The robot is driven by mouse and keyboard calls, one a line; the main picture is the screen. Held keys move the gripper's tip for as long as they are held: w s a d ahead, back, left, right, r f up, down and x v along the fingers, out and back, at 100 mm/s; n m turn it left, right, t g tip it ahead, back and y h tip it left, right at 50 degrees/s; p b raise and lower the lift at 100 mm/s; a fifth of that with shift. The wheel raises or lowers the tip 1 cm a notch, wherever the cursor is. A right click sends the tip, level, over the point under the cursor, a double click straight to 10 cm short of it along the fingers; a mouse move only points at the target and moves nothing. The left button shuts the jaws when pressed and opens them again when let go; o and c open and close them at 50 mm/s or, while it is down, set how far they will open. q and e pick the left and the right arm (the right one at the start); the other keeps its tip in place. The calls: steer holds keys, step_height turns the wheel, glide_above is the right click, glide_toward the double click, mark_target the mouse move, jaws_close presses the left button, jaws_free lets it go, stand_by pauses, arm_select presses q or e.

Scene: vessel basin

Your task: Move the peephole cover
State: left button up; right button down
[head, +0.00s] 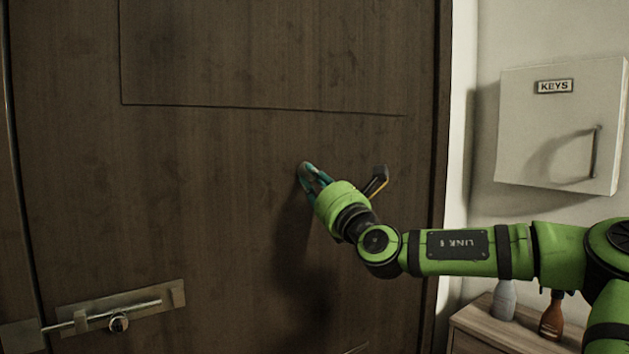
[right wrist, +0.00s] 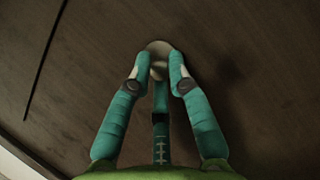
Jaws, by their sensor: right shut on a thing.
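The peephole cover (right wrist: 158,46) is a small, round, greyish piece on the dark wooden door (head: 220,200). In the right wrist view it lies between and just beyond my fingertips, partly hidden by them. My right gripper (head: 308,174) is at the door face, its teal fingers shut on the cover; it also shows in the right wrist view (right wrist: 160,68). In the head view the fingers mostly hide the cover. My left gripper is not in view.
A slide bolt (head: 118,322) is on the door at the lower left. A white key box (head: 555,125) with a handle hangs on the wall at right. A wooden cabinet (head: 500,338) below it holds a grey bottle (head: 503,301) and an orange-brown bottle (head: 552,318).

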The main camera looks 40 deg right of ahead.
steer(key=shift+m, duration=0.4)
steer(key=m+h, duration=0.1)
steer(key=m, duration=0.1)
steer(key=a+m+g+h+b, duration=0.1)
steer(key=m, duration=0.2)
steer(key=shift+a+r, duration=0.15)
steer(key=shift+r, duration=0.05)
steer(key=m, duration=0.1)
steer(key=m+g+h, duration=0.1)
steer(key=m, duration=0.1)
steer(key=a+r+m+g, duration=0.1)
steer(key=shift+w+m+h, duration=0.1)
steer(key=shift+m+h, duration=0.2)
steer(key=shift+h, duration=0.1)
steer(key=m, duration=0.2)
steer(key=m+g, duration=0.1)
steer(key=shift+a+r, duration=0.3)
steer(key=shift+r, duration=0.05)
steer(key=shift+w+a+r+m+g+p, duration=0.1)
steer(key=shift+r+m+g+p, duration=0.15)
steer(key=shift+m, duration=0.5)
steer(key=shift+s+a+r+m+g+p, duration=0.15)
steer(key=shift+m+g+p, duration=0.2)
steer(key=shift+m, duration=0.35)
steer(key=shift+w+r+m+g+p, duration=0.2)
steer(key=shift+m+g+p, duration=0.1)
steer(key=shift+m, duration=0.45)
steer(key=c, duration=1.2)
jaws_free()
